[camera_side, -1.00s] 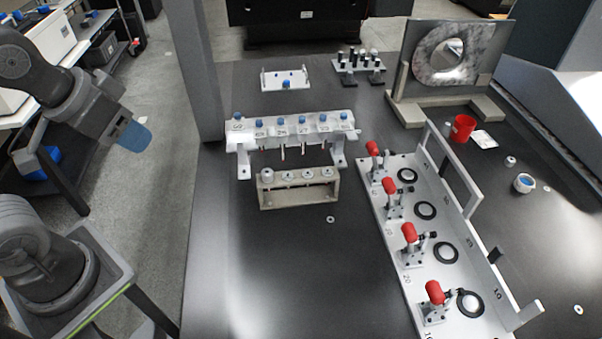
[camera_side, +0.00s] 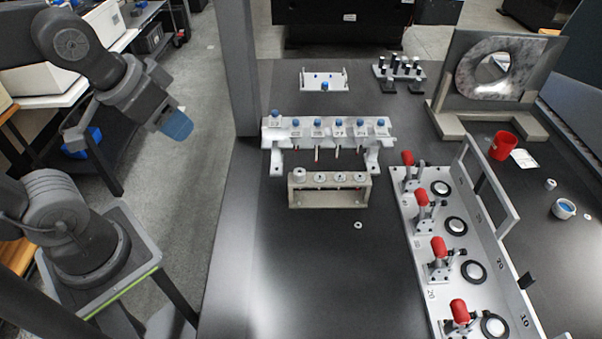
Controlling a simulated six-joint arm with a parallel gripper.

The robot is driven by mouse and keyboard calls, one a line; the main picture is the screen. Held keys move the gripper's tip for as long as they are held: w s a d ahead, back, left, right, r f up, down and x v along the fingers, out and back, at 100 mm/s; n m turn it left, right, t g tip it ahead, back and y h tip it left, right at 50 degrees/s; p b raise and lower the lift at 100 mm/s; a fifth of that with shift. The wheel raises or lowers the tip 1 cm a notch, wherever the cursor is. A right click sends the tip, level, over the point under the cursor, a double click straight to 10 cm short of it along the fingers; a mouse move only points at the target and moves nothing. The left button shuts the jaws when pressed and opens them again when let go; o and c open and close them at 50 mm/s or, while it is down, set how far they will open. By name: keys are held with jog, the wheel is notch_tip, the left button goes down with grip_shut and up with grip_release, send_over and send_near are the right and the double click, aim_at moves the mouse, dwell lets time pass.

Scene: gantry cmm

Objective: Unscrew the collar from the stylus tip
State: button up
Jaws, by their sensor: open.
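My gripper (camera_side: 175,124) is at the upper left over the grey floor, left of the table and well apart from the work. A blue part shows at its end, and its jaws are open with nothing seen between them. A white rack (camera_side: 372,133) holds several blue-topped styli (camera_side: 317,124) upright, their thin stems hanging below. I cannot tell which stylus bears the collar, and the threads are too small to see. A beige block (camera_side: 330,196) in front holds several pale round pieces; the leftmost (camera_side: 299,173) stands taller.
A grey column (camera_side: 237,70) stands between my gripper and the racks. A white fixture with red-handled clamps (camera_side: 437,247) lies at the right. A small ring (camera_side: 358,225) lies on the dark table (camera_side: 310,280). A red cup (camera_side: 503,145) stands at the right. The front-middle table is clear.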

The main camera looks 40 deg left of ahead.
dwell(0.3)
jog(key=shift+o, duration=1.5)
jog(key=shift+w+r, duration=0.1)
jog(key=shift+w, duration=0.25)
jog(key=shift+o, duration=0.2)
jog(key=w+m+g, duration=0.1)
jog(key=w+m, duration=0.1)
jog(key=w, duration=0.4)
jog(key=shift+w+m+g, duration=0.15)
jog(key=shift+m+g, duration=0.15)
jog(key=shift+m, duration=0.1)
jog(key=m+g, duration=0.4)
jog(key=m, duration=0.4)
send_over(299, 171)
notch_tip(299, 171, down, 16)
jog(key=r, duration=0.1)
notch_tip(299, 171, down, 14)
jog(key=shift+r, duration=0.1)
